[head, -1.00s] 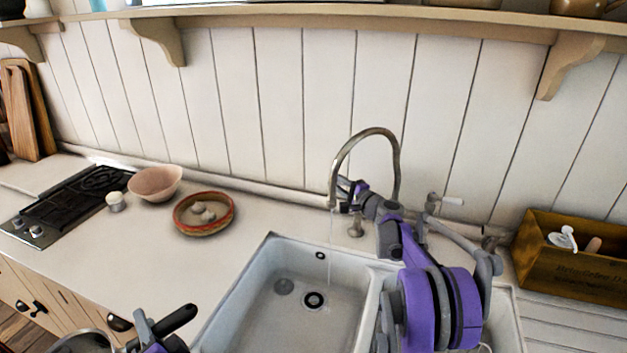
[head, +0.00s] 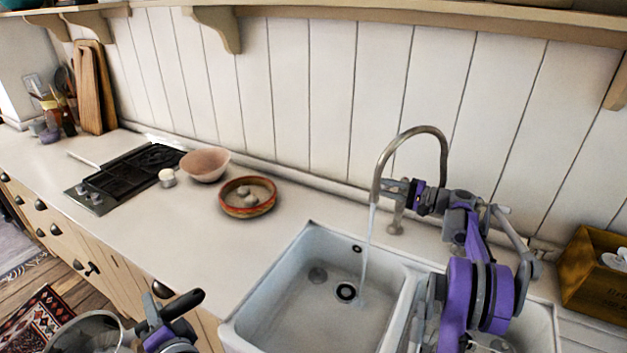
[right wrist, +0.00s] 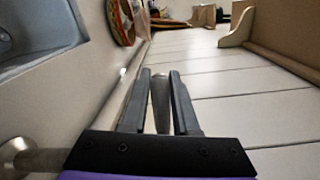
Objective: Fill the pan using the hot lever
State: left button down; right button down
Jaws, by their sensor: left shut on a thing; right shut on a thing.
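The metal pan (head: 88,333) is at the lower left of the head view, partly cut off by the frame's edge. My left gripper (head: 158,328) is shut on the pan at its black handle (head: 184,304), in front of the counter. My right gripper (head: 402,190) is beside the tall curved tap (head: 443,150). In the right wrist view my right gripper (right wrist: 158,78) is shut on a slim grey metal bar (right wrist: 161,102), which appears to be the hot lever. Water (head: 368,245) runs from the spout into the left sink basin (head: 325,265); the pan is away from this stream.
A red-rimmed bowl (head: 247,211) and a pink bowl (head: 205,177) stand on the counter, with the hob (head: 130,172) farther left. A wooden box (head: 590,290) stands right of the sink.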

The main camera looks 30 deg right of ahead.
jog(key=shift+y, duration=0.3)
jog(key=c, duration=0.7)
grip_release()
